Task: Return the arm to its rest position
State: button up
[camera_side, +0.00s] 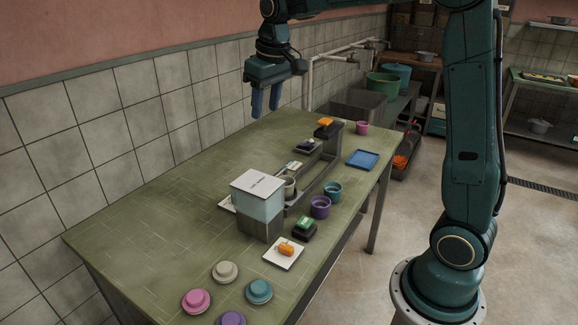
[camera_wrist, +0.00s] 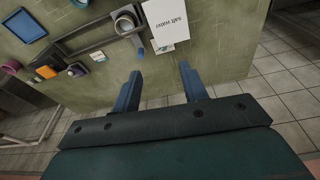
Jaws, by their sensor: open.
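My gripper (camera_side: 266,101) hangs above the far left part of the green table (camera_side: 150,175) in the side view, with its two blue fingers pointing down. The fingers are apart and nothing is between them. The fingers also show in the wrist view (camera_wrist: 160,85), spread apart over the tabletop, with the table's edge below them. My gripper is clear of the table and of the things on it.
A box-like machine with a white top (camera_side: 257,185) stands mid-table, with a grey rail (camera_side: 320,172) behind it. Purple (camera_side: 320,207) and teal (camera_side: 333,190) cups, a blue tray (camera_side: 362,159) and several coloured lids (camera_side: 197,301) surround it. The tiled wall (camera_side: 130,110) is close to my gripper.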

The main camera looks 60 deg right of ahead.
jog(key=s+a+f+t, duration=0.1)
jog(key=s+a, duration=0.1)
jog(key=s, duration=0.6)
jog(key=s+a+t, duration=0.1)
jog(key=s+a, duration=0.2)
jog(key=s, duration=0.6)
jog(key=s+a+f+n+t, duration=0.1)
jog(key=s+a, duration=0.2)
jog(key=s, duration=0.6)
jog(key=shift+f, duration=0.3)
